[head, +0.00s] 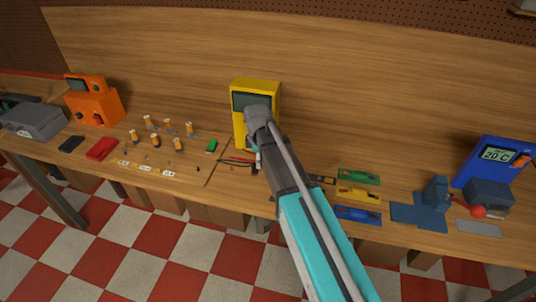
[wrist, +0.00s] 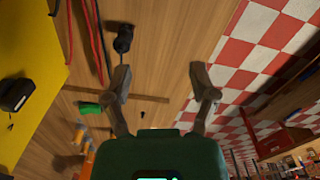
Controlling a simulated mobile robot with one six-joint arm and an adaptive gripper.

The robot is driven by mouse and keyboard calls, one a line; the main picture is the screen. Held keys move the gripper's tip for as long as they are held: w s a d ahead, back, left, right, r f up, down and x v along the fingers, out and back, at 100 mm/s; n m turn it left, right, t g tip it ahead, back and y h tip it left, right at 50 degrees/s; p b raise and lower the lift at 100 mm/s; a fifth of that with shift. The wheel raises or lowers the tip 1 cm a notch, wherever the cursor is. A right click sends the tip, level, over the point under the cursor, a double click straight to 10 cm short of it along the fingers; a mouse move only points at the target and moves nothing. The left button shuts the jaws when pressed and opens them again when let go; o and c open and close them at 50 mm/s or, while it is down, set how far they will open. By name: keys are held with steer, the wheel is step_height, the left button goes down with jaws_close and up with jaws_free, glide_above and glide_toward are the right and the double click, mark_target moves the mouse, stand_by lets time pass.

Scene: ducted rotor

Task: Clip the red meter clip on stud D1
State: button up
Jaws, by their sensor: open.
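My gripper (wrist: 162,82) is open in the wrist view, its fingers apart with bare bench between them. In the head view my arm hides most of it. A dark clip-like piece (wrist: 123,40) lies just beyond the left fingertip; I cannot tell whether it is the red meter clip. Red lead (wrist: 99,40) and black lead run beside it from the yellow meter (head: 240,105), and the red lead (head: 238,158) also shows in the head view. Several orange-and-white studs (head: 155,139) stand on the bench to the left; I cannot read which is D1.
A small green block (head: 212,146) lies between studs and meter. A red box (head: 102,149) and orange device (head: 95,105) are left. Green, yellow and blue tools (head: 358,195) and a blue stand (head: 425,210) are right.

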steer(key=s+a+r+p, duration=0.2)
steer(key=s+a, duration=0.2)
steer(key=a, duration=0.5)
steer(key=shift+s+r, duration=0.25)
steer(key=shift+s, duration=0.15)
stand_by(0.8)
steer(key=s+d+f+m+b, duration=0.2)
steer(key=s+d+m, duration=0.4)
steer(key=d, duration=0.5)
steer(key=s+d+f+m+b, duration=0.2)
steer(key=s+d+m, duration=0.3)
steer(key=d+m, duration=0.6)
steer(key=shift+s+d+f, duration=0.2)
steer(key=shift+s+d, duration=0.1)
steer(key=shift+s, duration=0.1)
